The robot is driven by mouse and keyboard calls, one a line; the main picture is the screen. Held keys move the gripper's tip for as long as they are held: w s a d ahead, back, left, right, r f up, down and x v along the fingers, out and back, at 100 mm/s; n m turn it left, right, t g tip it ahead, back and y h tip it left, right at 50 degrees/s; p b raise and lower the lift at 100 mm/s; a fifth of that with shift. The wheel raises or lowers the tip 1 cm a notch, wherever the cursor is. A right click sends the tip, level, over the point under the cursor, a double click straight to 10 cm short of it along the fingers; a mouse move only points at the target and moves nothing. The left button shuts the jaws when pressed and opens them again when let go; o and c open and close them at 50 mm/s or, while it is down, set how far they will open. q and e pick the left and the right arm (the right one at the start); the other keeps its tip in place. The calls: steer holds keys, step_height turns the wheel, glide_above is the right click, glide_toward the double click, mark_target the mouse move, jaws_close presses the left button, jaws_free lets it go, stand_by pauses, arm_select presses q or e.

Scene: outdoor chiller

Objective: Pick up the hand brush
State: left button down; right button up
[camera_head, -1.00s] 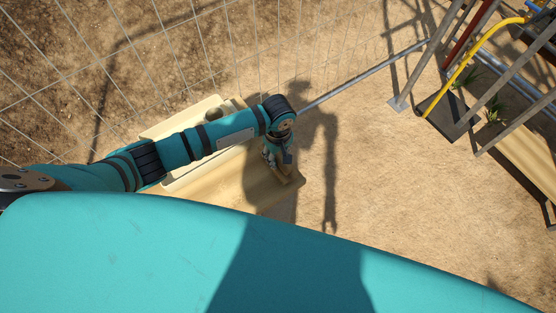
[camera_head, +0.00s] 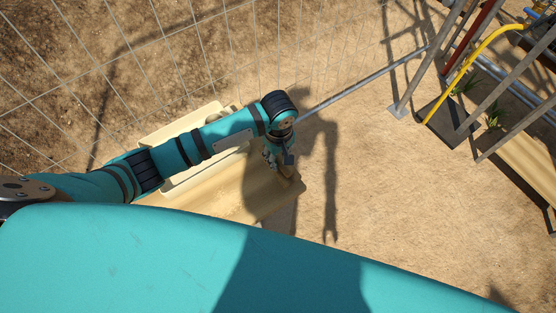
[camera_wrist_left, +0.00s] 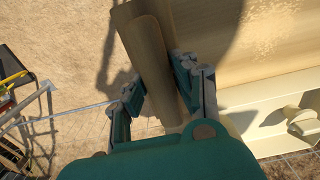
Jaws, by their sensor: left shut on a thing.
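My left gripper (camera_head: 279,158) is over the right end of a tan surface (camera_head: 225,190). In the left wrist view its two fingers (camera_wrist_left: 157,80) close on both sides of a long, tan, round-ended piece (camera_wrist_left: 149,52), which I take for the hand brush. The piece runs along the edge of the tan surface, close over it, and I cannot tell whether they touch. My right gripper does not show.
A wire mesh fence (camera_head: 180,45) runs behind. A metal frame with a yellow rail (camera_head: 470,62) stands at the right. Sandy ground (camera_head: 400,190) is open between.

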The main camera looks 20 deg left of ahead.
arm_select(q)
steer(key=s+d+b, duration=0.1)
steer(key=s+d, duration=0.3)
steer(key=s, duration=0.2)
steer(key=s+d+r, duration=0.1)
steer(key=s+d, duration=0.3)
steer(key=s, duration=0.3)
steer(key=shift+d+b, duration=0.3)
steer(key=shift+b, duration=0.05)
steer(key=shift+r, duration=0.1)
